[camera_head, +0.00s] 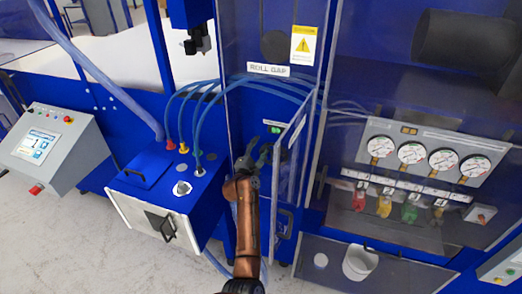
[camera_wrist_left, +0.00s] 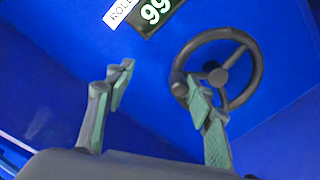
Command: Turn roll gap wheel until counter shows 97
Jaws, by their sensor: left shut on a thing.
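The roll gap wheel (camera_wrist_left: 218,76) is a dark, spoked handwheel on a blue panel, right of centre in the left wrist view. The counter (camera_wrist_left: 157,12) beside it reads 99 in white digits, its top edge cut off. In the head view the counter (camera_head: 275,129) is a small green display. My left gripper (camera_head: 262,155) reaches inside the blue enclosure and hides much of the wheel. My right gripper is out of view.
A clear door panel (camera_head: 290,160) stands close to the right of my left gripper. Hoses (camera_head: 215,90) arch to a blue box at left. A gauge panel (camera_head: 432,150) is at right, and a control console (camera_head: 45,145) is at far left.

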